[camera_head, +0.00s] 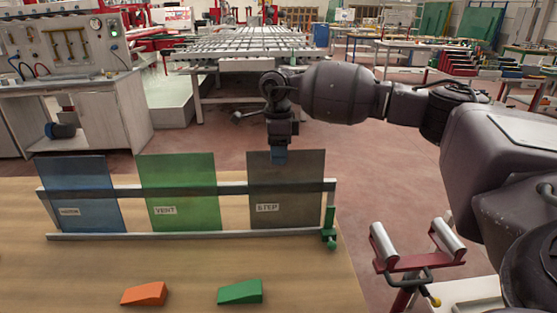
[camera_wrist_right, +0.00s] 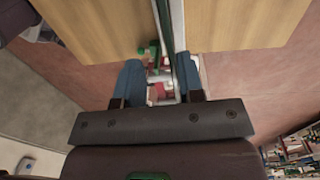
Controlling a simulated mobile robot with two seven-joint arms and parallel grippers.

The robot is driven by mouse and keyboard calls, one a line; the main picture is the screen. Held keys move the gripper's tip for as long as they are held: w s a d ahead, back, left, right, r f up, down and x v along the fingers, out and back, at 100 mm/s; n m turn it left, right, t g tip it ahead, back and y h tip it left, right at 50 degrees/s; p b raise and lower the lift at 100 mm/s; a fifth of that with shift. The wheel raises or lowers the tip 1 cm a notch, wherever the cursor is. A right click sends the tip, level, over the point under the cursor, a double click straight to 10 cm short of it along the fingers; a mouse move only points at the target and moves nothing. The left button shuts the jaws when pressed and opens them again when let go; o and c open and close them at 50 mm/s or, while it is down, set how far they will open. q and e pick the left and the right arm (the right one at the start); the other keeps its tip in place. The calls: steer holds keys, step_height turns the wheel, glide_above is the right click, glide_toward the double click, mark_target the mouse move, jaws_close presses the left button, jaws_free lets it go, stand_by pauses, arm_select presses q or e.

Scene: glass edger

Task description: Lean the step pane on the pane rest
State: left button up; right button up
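The grey tinted step pane (camera_head: 287,205), labelled STEP, stands at the right end of the pane rest (camera_head: 130,236). Its lower edge is at the bottom rail and the upper rail shows through it. My right gripper (camera_head: 279,157) points down at its top edge, with a blue fingertip overlapping the glass. In the right wrist view, my blue fingers (camera_wrist_right: 158,82) are apart, with the pane's thin edge (camera_wrist_right: 164,22) between them, close to the right-hand finger. A gap shows on the other side. My left gripper is out of view.
A blue pane (camera_head: 78,185) and a green VENT pane (camera_head: 180,180) stand on the same rest. An orange wedge (camera_head: 144,293) and a green wedge (camera_head: 240,291) lie on the wooden table (camera_head: 60,280). A red stand with pale rollers (camera_head: 410,262) is right of the table.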

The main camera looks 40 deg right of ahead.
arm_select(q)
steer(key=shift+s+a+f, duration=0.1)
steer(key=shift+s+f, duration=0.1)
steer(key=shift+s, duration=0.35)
arm_select(e)
step_height(320, 180, up, 9)
steer(key=shift+w+d+f, duration=0.15)
steer(key=shift+w+f, duration=0.05)
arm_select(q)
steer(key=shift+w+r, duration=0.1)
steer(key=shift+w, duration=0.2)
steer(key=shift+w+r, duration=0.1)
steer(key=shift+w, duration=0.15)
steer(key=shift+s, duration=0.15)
arm_select(e)
steer(key=shift+f, duration=0.1)
